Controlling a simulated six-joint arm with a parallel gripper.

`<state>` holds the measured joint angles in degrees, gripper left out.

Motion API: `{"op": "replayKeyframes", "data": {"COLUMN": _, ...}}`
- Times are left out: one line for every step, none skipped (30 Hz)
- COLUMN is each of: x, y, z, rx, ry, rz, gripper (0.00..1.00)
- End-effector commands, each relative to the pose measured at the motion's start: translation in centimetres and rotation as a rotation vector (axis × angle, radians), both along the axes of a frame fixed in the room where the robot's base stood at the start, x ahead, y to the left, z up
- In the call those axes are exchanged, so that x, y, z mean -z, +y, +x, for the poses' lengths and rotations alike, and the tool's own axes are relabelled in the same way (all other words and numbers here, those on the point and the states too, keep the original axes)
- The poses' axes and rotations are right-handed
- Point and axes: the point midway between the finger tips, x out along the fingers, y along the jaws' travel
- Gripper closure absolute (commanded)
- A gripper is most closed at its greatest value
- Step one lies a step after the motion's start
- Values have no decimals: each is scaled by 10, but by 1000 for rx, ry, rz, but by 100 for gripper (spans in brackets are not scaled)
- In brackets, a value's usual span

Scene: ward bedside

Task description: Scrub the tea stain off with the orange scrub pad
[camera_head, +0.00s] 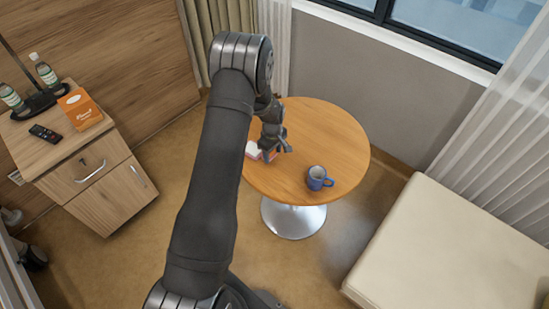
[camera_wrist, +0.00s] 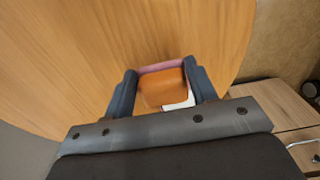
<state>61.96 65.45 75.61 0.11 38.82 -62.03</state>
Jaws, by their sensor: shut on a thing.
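The orange scrub pad (camera_wrist: 162,90) is between the two fingers of my gripper (camera_wrist: 160,70) in the wrist view, and the gripper is shut on it. In the head view my gripper (camera_head: 276,150) is low over the left part of the round wooden table (camera_head: 318,128); the pad cannot be made out clearly there. A small white and pink item (camera_head: 252,150) lies on the table beside the gripper. Its pink edge and white corner (camera_wrist: 180,104) show around the pad in the wrist view. I cannot make out a tea stain in either view.
A blue mug (camera_head: 317,178) stands on the table's front right. A bedside cabinet (camera_head: 85,165) at the left holds bottles, a remote (camera_head: 45,133) and an orange box (camera_head: 80,109). A cream bench or bed (camera_head: 450,250) is at the right. The table's right and back are clear.

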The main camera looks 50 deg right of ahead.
Motion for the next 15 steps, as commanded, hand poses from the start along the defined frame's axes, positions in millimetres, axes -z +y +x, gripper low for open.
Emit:
{"op": "replayKeyframes", "data": {"x": -4, "y": 0, "z": 0, "rx": 0, "ry": 0, "rz": 0, "gripper": 69}}
{"op": "replayKeyframes", "data": {"x": -6, "y": 0, "z": 0, "rx": 0, "ry": 0, "rz": 0, "gripper": 69}}
{"op": "replayKeyframes", "data": {"x": -10, "y": 0, "z": 0, "rx": 0, "ry": 0, "rz": 0, "gripper": 69}}
{"op": "replayKeyframes", "data": {"x": -13, "y": 0, "z": 0, "rx": 0, "ry": 0, "rz": 0, "gripper": 69}}
{"op": "replayKeyframes", "data": {"x": -16, "y": 0, "z": 0, "rx": 0, "ry": 0, "rz": 0, "gripper": 69}}
{"op": "replayKeyframes", "data": {"x": -19, "y": 0, "z": 0, "rx": 0, "ry": 1, "rz": 1, "gripper": 69}}
{"op": "replayKeyframes", "data": {"x": -22, "y": 1, "z": -1, "rx": 0, "ry": 1, "rz": 1, "gripper": 69}}
{"op": "replayKeyframes", "data": {"x": -24, "y": 1, "z": -1, "rx": 0, "ry": 1, "rz": 1, "gripper": 69}}
{"op": "replayKeyframes", "data": {"x": -28, "y": 1, "z": -1, "rx": 0, "ry": 1, "rz": 1, "gripper": 69}}
{"op": "replayKeyframes", "data": {"x": -31, "y": 0, "z": 0, "rx": 0, "ry": 0, "rz": 0, "gripper": 69}}
{"op": "replayKeyframes", "data": {"x": -34, "y": 0, "z": 0, "rx": 0, "ry": 0, "rz": 0, "gripper": 69}}
{"op": "replayKeyframes", "data": {"x": -37, "y": 0, "z": 0, "rx": 0, "ry": 0, "rz": 1, "gripper": 69}}
{"op": "replayKeyframes", "data": {"x": -40, "y": 0, "z": -1, "rx": 0, "ry": 1, "rz": 1, "gripper": 69}}
{"op": "replayKeyframes", "data": {"x": -42, "y": 1, "z": -1, "rx": 0, "ry": 1, "rz": 1, "gripper": 69}}
{"op": "replayKeyframes", "data": {"x": -46, "y": 0, "z": -1, "rx": 0, "ry": 1, "rz": 1, "gripper": 69}}
